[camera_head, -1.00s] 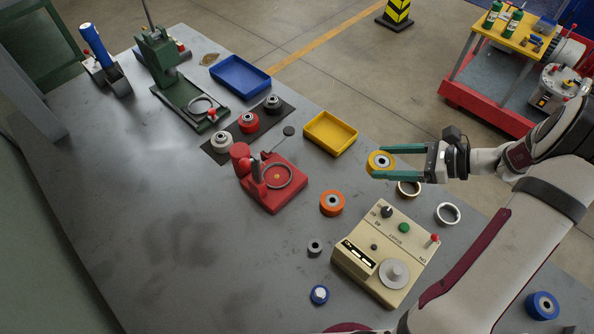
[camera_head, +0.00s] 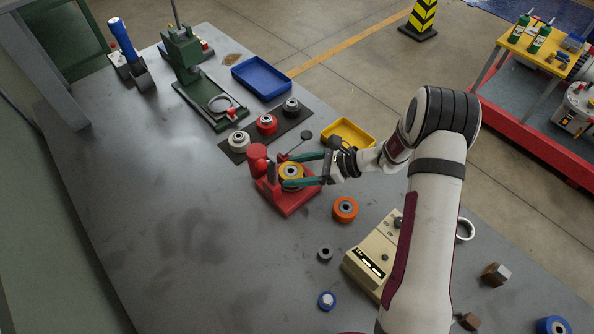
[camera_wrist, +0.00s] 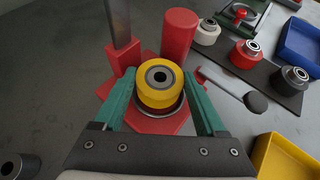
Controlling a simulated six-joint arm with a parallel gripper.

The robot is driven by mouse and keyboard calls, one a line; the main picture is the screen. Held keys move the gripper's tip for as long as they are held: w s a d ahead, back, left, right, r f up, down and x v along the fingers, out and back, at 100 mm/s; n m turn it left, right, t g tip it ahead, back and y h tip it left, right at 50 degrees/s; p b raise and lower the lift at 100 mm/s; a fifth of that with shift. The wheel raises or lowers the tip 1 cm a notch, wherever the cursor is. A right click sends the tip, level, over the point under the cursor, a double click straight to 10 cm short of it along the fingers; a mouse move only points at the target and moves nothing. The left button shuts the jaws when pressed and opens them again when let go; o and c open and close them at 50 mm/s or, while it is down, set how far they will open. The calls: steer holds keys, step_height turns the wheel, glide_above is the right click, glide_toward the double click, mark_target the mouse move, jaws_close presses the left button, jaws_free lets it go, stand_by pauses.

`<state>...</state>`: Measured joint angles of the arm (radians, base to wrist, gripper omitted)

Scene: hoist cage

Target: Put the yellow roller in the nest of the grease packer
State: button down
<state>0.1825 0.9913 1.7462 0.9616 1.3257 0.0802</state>
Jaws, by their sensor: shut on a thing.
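The yellow roller (camera_head: 291,171) is held between the two green fingers of my gripper (camera_head: 283,171). The red grease packer (camera_head: 284,206) stands on the bench directly under the roller. In the wrist view the yellow roller (camera_wrist: 160,82) is upright, its dark bore facing up, between the fingers of my gripper (camera_wrist: 159,76). It appears over the ring-shaped nest (camera_wrist: 160,112) of the grease packer, whose rim shows just below the roller. The roller hides most of the nest, so I cannot tell whether it is seated or slightly above.
The packer's red post (camera_wrist: 179,38) and dark column (camera_wrist: 119,25) rise close behind the roller. White, red and dark rollers stand on a black mat (camera_head: 252,144). An orange roller (camera_head: 345,208), a yellow tray (camera_head: 363,137) and a beige control box (camera_head: 363,265) are nearby.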

steer(key=shift+f, duration=0.4)
steer(key=shift+c, duration=1.1)
jaws_free()
steer(key=shift+f, duration=0.15)
